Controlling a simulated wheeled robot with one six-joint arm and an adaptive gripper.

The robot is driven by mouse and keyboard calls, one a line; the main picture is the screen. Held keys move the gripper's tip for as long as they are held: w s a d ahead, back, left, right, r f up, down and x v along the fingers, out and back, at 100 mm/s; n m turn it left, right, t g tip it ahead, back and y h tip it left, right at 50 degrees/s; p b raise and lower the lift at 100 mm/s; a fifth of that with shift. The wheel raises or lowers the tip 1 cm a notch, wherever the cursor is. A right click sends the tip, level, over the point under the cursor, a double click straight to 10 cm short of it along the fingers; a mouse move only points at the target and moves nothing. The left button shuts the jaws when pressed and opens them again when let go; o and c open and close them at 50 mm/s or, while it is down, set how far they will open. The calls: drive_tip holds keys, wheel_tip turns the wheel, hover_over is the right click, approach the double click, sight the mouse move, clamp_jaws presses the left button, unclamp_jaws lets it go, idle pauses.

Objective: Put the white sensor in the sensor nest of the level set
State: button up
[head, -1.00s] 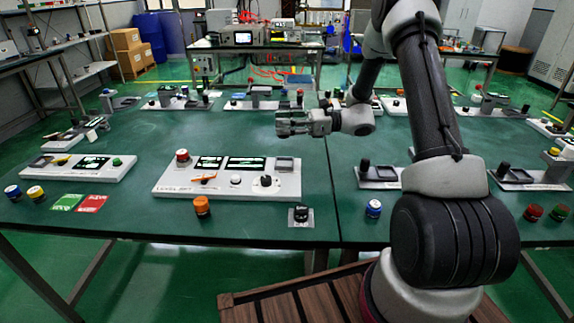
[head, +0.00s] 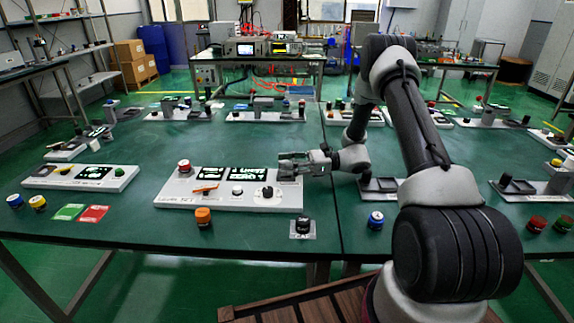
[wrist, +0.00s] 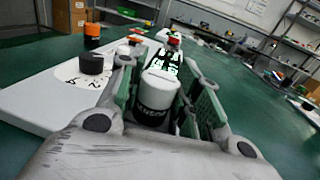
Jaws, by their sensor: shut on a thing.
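The level set (head: 222,204) is a white panel on the green table, with a red button (head: 184,166), two displays, an orange lever (head: 205,188), a white round knob (head: 237,190) and a black dial (head: 267,192). My gripper (head: 286,167) is at the panel's back right corner, reaching in from the right. In the wrist view its fingers are shut on the white sensor (wrist: 158,92), a white cylinder with a black lettered lower band. The sensor looks upright. The sensor nest is hidden behind my gripper; I cannot tell whether the sensor touches it.
An orange cylinder (head: 203,216) and a black cap on a white card (head: 302,228) stand before the panel. A blue-and-white cylinder (head: 375,219) stands to the right. Another panel (head: 80,177) lies left, and a grey fixture (head: 380,187) stands right of my gripper.

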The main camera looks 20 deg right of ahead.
drive_tip(key=shift+f, duration=0.15)
drive_tip(key=o, duration=1.1)
drive_tip(key=shift+c, duration=0.2)
